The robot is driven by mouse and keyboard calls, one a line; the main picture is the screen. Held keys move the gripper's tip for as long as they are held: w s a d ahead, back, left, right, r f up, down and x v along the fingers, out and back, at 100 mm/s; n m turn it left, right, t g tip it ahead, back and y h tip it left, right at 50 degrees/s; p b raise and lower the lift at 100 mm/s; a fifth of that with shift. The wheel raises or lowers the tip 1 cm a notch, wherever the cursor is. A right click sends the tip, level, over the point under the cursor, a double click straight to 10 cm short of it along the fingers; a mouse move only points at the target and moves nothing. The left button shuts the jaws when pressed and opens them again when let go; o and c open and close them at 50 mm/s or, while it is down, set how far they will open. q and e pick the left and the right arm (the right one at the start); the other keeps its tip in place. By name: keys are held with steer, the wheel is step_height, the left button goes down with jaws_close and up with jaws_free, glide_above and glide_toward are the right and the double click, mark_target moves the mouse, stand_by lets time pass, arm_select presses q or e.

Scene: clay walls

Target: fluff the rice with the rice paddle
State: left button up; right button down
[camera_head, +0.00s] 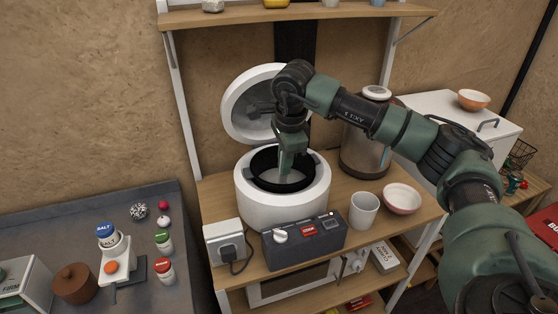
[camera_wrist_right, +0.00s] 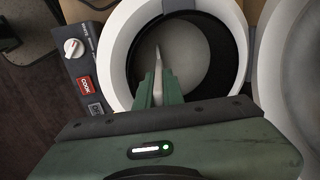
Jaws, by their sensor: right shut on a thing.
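The white rice cooker (camera_head: 257,203) stands on the wooden shelf with its lid (camera_head: 238,105) open and tilted back. Its dark inner pot (camera_head: 262,158) faces up, and in the right wrist view the pot (camera_wrist_right: 225,45) shows a grey area inside. My right gripper (camera_head: 285,168) points down into the cooker's opening. In the right wrist view my right gripper (camera_wrist_right: 159,88) is shut on the pale rice paddle (camera_wrist_right: 158,62), whose thin end reaches into the pot. I cannot tell whether the paddle touches the rice. My left gripper is not in view.
The cooker's control box (camera_head: 305,240) sits in front. A white cup (camera_head: 364,211) and a bowl (camera_head: 402,198) stand to the right, and a steel canister (camera_head: 362,150) behind. A power socket (camera_head: 226,243) is at the left. A dark counter (camera_head: 100,205) holds jars.

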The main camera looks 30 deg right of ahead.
steer(key=shift+w+d, duration=0.25)
steer(key=shift+d, duration=0.55)
steer(key=shift+w+d, duration=0.25)
steer(key=shift+d, duration=0.6)
steer(key=shift+w+d, duration=0.25)
steer(key=shift+d, duration=0.55)
steer(key=shift+p, duration=0.3)
